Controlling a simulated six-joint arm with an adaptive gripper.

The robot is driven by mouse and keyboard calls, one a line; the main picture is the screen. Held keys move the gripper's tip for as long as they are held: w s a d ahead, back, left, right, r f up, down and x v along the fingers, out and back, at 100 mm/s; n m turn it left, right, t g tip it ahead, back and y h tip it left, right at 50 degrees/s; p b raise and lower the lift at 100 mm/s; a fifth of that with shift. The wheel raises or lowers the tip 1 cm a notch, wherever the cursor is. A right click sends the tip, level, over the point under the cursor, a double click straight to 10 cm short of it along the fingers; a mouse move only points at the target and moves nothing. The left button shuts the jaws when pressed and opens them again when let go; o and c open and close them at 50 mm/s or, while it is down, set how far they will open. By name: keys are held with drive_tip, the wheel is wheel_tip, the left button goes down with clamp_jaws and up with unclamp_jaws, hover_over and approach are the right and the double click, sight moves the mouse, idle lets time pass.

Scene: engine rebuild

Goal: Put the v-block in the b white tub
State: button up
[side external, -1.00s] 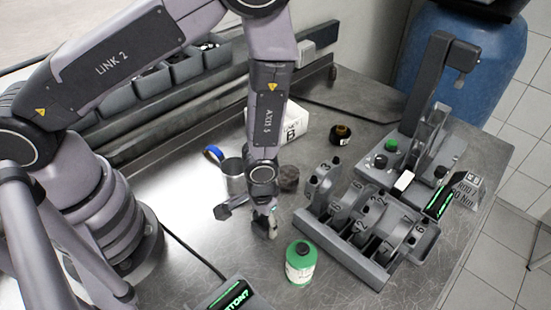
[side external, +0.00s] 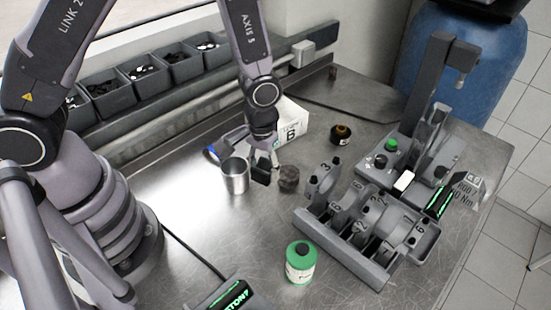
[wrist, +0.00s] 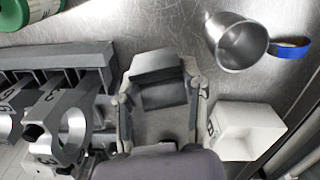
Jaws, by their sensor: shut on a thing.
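The v-block (side external: 261,178) is a small dark grey block held in my gripper (side external: 264,162). In the wrist view the v-block (wrist: 160,92) sits between the two fingers of my gripper (wrist: 161,100), which are shut on it. The white tub (side external: 290,122) stands behind and to the right of my gripper in the side view, partly hidden by my wrist, with a dark letter on its front. In the wrist view the tub (wrist: 245,130) is at the lower right, beside the right finger. The v-block is outside the tub.
A crankshaft rack (side external: 360,240) and a green bottle (side external: 300,263) stand nearer the front.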

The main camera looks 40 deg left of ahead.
drive_tip(key=w+a+r+n, duration=0.1)
drive_tip(key=w+a+n, duration=0.25)
drive_tip(key=a, duration=0.45)
drive_tip(key=w+a+r+n, duration=0.2)
drive_tip(key=w+a+n, duration=0.15)
drive_tip(key=a, duration=0.55)
drive_tip(key=shift+m, duration=0.4)
drive_tip(key=w+f, duration=0.3)
drive_tip(key=w, duration=0.1)
drive_tip(key=w+f, duration=0.3)
drive_tip(key=w, duration=0.2)
drive_tip(key=w+f, duration=0.3)
drive_tip(key=w, duration=0.2)
drive_tip(key=shift+a+f, duration=0.1)
drive_tip(key=shift+a, duration=0.3)
drive_tip(key=shift+w+f, duration=0.3)
drive_tip(key=shift+f, duration=1.65)
